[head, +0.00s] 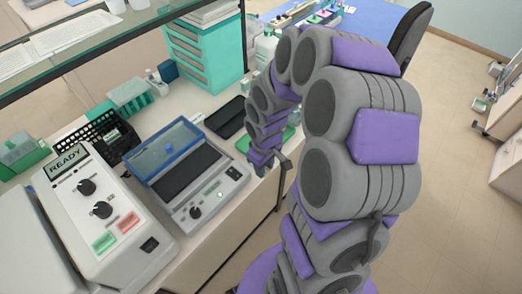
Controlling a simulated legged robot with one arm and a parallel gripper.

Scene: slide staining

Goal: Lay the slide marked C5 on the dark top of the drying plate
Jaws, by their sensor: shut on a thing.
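My gripper (264,164) is at the low end of my arm, near the front edge of the bench. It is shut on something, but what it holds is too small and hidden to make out. The slide marked C5 cannot be picked out, and no slide marking is readable. What looks like the drying plate is a pale device with a dark top (188,172), a knob and a lit green spot at its front.
A white machine (110,215) reading READY stands left of the device. A black basket (98,140) is behind it. Teal drawers (203,55) and a glass shelf stand behind.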

